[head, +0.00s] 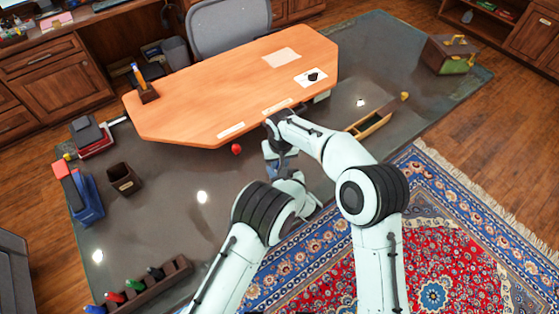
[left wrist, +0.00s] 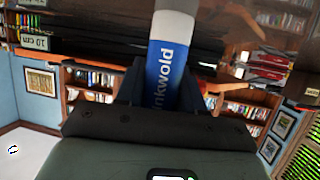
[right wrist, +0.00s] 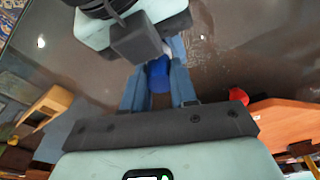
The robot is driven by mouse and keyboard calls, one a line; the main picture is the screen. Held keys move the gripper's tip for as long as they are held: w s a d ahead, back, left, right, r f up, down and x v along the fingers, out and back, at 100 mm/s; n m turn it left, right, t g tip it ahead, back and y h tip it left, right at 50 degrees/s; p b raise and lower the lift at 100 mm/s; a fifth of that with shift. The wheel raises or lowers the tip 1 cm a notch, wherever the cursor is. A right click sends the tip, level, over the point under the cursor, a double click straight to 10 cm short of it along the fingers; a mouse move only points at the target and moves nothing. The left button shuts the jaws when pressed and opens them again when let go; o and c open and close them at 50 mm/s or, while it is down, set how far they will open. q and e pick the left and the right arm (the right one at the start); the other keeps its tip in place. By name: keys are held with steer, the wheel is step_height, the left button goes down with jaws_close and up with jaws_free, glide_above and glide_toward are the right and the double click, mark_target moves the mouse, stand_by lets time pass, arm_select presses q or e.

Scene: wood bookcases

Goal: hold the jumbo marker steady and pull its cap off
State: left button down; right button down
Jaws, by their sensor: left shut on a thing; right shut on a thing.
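The jumbo marker (left wrist: 168,72), with a blue and white label, stands between the dark fingers of my left gripper (left wrist: 163,90) in the left wrist view. A blue cap (right wrist: 158,77) is between the fingers of my right gripper (right wrist: 158,88) in the right wrist view. A little white shows beside the cap, close to my left gripper. I cannot tell whether the cap is still seated on the marker. In the head view my right gripper (head: 276,153) is close to my left gripper, and the arms largely hide the marker.
A wooden desk (head: 215,95) with papers lies beyond the grippers. A red round thing (head: 236,149) is by its near edge. A dark rack (head: 150,285) with several coloured things stands at lower left. An open wooden drawer or tray (head: 372,126) is at right.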

steer(key=shift+r, duration=0.15)
steer(key=shift+r, duration=1)
steer(key=shift+r, duration=2)
arm_select(q)
steer(key=c, duration=0.6)
jaws_free()
arm_select(e)
steer(key=shift+f, duration=0.1)
